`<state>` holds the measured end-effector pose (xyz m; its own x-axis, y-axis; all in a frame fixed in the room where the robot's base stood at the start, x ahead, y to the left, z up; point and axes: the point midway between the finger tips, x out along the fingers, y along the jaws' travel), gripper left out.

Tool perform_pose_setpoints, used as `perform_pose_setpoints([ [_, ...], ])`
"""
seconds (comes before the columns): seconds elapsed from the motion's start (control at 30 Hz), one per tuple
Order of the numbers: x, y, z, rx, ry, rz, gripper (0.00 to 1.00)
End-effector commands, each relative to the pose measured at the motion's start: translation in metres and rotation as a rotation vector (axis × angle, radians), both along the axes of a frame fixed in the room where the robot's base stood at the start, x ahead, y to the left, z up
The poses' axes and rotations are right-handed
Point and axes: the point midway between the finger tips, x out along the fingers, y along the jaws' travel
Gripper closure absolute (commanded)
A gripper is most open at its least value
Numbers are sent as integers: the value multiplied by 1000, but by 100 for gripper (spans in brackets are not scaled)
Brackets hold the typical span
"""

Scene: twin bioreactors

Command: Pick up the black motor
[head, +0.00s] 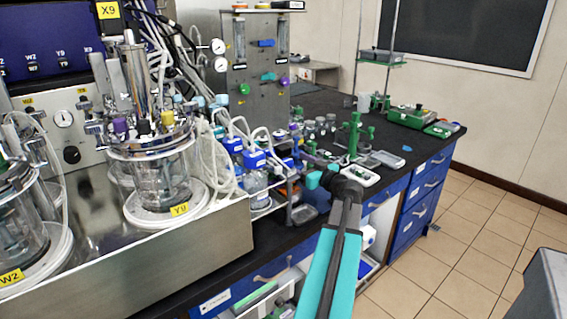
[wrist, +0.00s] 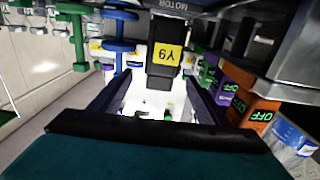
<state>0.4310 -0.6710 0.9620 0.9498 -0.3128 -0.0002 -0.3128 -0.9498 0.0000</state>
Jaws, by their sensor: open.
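The black motor (wrist: 165,62) shows in the wrist view at top centre, with a yellow label that looks like Y9 upside down and the word MOTOR above it. My gripper (wrist: 157,78) is open, with one dark finger on each side of the motor's near end. Whether the fingers touch it I cannot tell; a pale gap shows on the left. In the head view my gripper (head: 302,154) reaches left from the wrist, beside the blue-capped bottles. I cannot make out the motor clearly there.
Green, purple and orange blocks marked OFF (wrist: 245,100) stand close on the right in the wrist view. A blue stand (wrist: 119,45) is on the left.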

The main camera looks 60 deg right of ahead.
Motion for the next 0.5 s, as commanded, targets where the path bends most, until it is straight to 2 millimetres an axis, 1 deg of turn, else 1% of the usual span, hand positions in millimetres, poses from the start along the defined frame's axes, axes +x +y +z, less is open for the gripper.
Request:
perform_pose_setpoints([
  [0.03,7,-4,1,0,0,1,31],
  [0.1,13,-5,1,0,0,0,31],
  [0.2,18,-7,1,0,0,0,31],
  [0.5,19,-7,0,0,0,-2,31],
])
